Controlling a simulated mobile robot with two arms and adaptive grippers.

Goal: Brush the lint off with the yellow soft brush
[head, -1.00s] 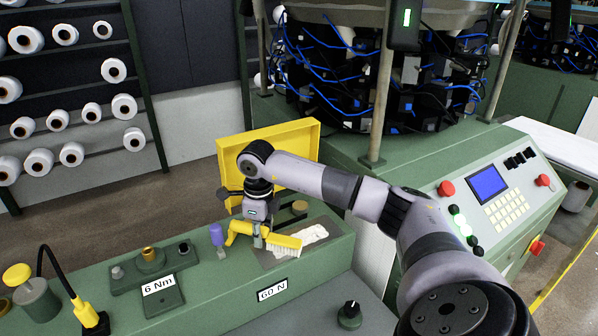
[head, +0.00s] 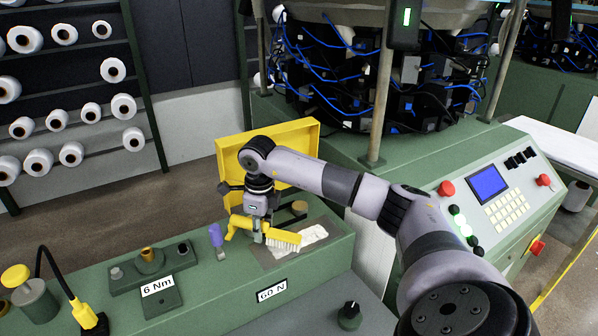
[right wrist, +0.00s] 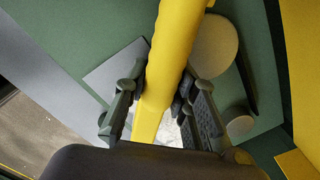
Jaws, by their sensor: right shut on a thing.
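The yellow soft brush (head: 283,237) is in my right gripper (head: 257,234), which is shut on its handle. In the right wrist view the yellow brush handle (right wrist: 165,70) runs between the two dark fingers of my right gripper (right wrist: 160,108). The brush's pale bristles (head: 282,247) point down over a grey plate (head: 268,258) on the green bench top. White lint (head: 314,235) lies on the plate beside the brush head. I cannot tell whether the bristles touch the plate or the lint. My left gripper is not in view.
A purple-handled tool (head: 216,236) stands left of the brush. An open yellow case (head: 292,139) stands behind my right wrist. A 6 Nm fixture (head: 150,264) is at the left, and a black knob (head: 350,312) at the front. The knitting machine's control panel (head: 490,205) is at the right.

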